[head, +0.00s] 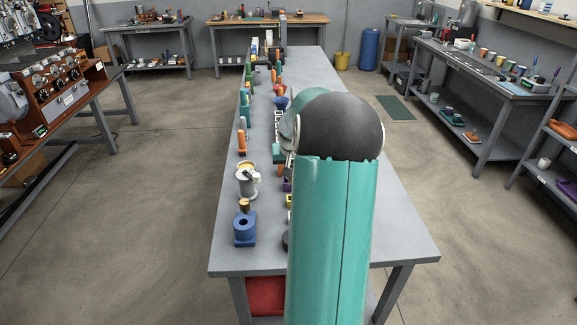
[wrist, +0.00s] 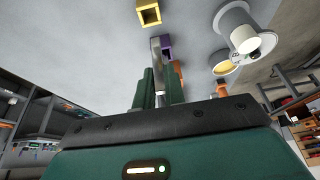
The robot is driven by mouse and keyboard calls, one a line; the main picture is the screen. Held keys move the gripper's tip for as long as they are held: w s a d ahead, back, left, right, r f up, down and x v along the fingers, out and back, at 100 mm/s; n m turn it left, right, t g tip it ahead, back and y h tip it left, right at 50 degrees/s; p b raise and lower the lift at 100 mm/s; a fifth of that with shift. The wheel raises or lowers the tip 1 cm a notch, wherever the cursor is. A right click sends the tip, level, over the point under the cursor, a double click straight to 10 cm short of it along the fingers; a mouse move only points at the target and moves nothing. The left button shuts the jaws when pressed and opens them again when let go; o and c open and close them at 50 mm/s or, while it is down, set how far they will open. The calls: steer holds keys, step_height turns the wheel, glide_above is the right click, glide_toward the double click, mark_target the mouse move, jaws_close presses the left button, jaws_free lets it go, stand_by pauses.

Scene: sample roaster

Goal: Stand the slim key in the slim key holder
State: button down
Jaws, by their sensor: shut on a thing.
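My gripper (wrist: 160,76) shows in the wrist view, its two green fingers closed on a slim grey bar, which looks like the slim key (wrist: 156,52). The key stands out past the fingertips; its lower part is hidden between the fingers. A yellow square socket with an open middle (wrist: 148,13), which may be the slim key holder, is at the top of the wrist view. It is apart from the key's end. In the head view my own arm hides the gripper and key. A small yellow thing (head: 290,201) shows beside the arm there.
A purple piece (wrist: 166,46) is close beside the key in the wrist view. A white-grey can with yellow inside (head: 246,180) and a blue block with a round hole (head: 244,230) stand at the grey table's (head: 395,230) left side. Several coloured pieces line the table farther back.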

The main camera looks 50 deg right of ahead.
steer(key=shift+s, duration=0.25)
steer(key=shift+w+f, duration=0.1)
steer(key=shift+f, duration=0.15)
steer(key=f, duration=0.4)
steer(key=shift+s, duration=0.25)
steer(key=shift+w+f, duration=0.1)
steer(key=shift+f, duration=0.1)
stand_by(0.8)
